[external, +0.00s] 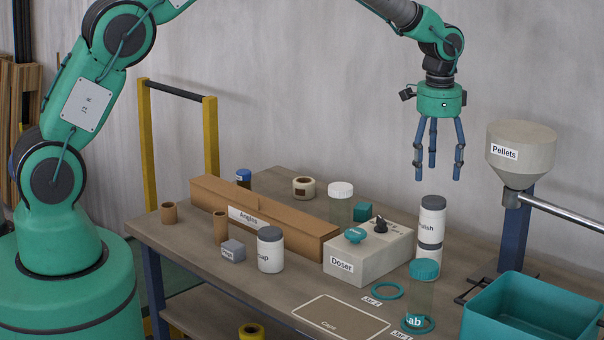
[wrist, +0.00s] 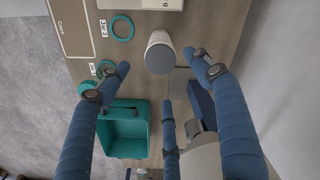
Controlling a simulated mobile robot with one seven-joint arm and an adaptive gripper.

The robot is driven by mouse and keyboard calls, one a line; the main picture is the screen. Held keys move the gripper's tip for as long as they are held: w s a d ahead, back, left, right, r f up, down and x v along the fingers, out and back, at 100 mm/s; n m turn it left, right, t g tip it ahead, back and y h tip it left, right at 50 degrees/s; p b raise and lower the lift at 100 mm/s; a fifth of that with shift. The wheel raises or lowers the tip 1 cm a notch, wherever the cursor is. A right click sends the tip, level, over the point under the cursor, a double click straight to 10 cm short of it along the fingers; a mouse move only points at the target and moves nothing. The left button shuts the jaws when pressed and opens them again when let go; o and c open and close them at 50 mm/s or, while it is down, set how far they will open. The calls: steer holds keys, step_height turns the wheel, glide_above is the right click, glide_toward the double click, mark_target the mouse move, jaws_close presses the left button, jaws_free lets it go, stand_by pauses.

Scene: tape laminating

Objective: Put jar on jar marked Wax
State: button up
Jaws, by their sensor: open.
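A white jar with a dark grey lid and a label ending in "olish" (external: 432,222) stands upright on another white jar (external: 430,255), whose label is hidden, so I cannot tell if it reads Wax. In the wrist view the upper jar (wrist: 159,50) shows its grey lid, and the lower one is hidden. A similar jar, its label ending in "oap" (external: 270,255), stands apart at the table's front. My three-fingered gripper (external: 438,172) is open and empty, above the stack and apart from it. Its fingers also show in the wrist view (wrist: 160,70).
A teal-lidded clear jar (external: 423,292) stands close in front of the stack, on a teal ring. An empty teal ring (external: 387,289) lies left of it. The Doser box (external: 352,265), teal bin (external: 530,310) and Pellets hopper (external: 520,150) are nearby.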

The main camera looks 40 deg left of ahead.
steer(key=s+a+r+n+t, duration=0.1)
steer(key=s+a+r+n, duration=0.1)
steer(key=s+a+r, duration=0.6)
steer(key=s+a+r+n+t, duration=0.1)
steer(key=s+a+r, duration=0.45)
steer(key=r, duration=0.45)
steer(key=s+a+r+n+t, duration=0.1)
steer(key=s+a+r+n, duration=0.1)
steer(key=s+a+r, duration=0.45)
steer(key=s+a+r+n+t, duration=0.1)
steer(key=s+a, duration=0.2)
steer(key=s, duration=0.6)
steer(key=s+a+r+n, duration=0.1)
steer(key=s+a, duration=0.2)
steer(key=s, duration=0.6)
steer(key=s+a+r+n+t, duration=0.1)
steer(key=s+a+n, duration=0.1)
steer(key=s, duration=0.8)
steer(key=shift+a+t, duration=0.3)
steer(key=shift+a, duration=0.15)
